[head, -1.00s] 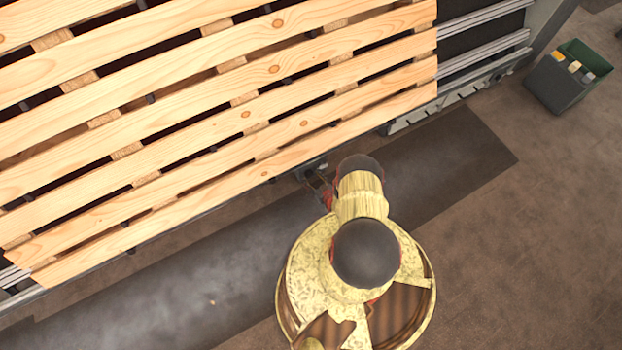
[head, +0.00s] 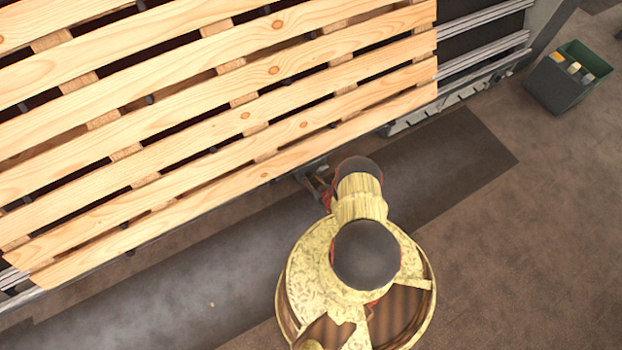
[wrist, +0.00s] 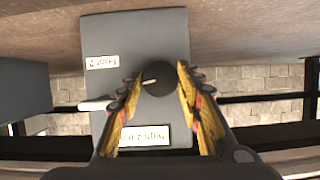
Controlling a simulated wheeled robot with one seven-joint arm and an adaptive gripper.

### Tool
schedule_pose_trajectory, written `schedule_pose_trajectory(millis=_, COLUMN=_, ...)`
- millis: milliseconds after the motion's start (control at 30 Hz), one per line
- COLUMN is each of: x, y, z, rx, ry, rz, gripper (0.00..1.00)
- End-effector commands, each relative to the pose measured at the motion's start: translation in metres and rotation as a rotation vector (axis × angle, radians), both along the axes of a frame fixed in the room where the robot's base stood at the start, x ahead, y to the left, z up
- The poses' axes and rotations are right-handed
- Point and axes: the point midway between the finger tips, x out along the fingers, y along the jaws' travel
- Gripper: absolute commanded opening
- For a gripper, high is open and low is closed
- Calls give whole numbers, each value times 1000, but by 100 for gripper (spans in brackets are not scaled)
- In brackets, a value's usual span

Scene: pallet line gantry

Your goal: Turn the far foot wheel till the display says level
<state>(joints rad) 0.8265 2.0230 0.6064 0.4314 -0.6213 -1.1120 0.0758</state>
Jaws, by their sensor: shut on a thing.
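In the wrist view a dark round foot wheel (wrist: 160,77) with a pale mark sits on a grey box. My gripper (wrist: 158,84) is shut on the wheel, with a yellow finger on each side. A label (wrist: 102,62) on the box appears upside down and seems to read "Foot 2". The lit display (wrist: 145,136) is also upside down and seems to read "High 2 mm"; my left finger partly covers it. In the head view my gripper (head: 317,186) is at the pallet's near edge, partly hidden by my arm; the wheel cannot be made out there.
A slatted wooden pallet (head: 215,120) lies on the conveyor (head: 483,24). A dark green bin (head: 560,85) with several items stands on the floor at upper right. A pale lever (wrist: 95,105) sticks out left of the grey box (wrist: 120,32). The floor at right is clear.

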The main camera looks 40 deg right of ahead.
Motion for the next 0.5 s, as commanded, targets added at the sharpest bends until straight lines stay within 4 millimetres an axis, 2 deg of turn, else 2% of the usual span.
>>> schedule_pose_trajectory(millis=167, x=0, y=0, z=0, rx=0, ry=0, rz=0, gripper=10)
schedule_pose_trajectory(millis=500, x=0, y=2, z=0, rx=-64, ry=16, rz=0, gripper=10)
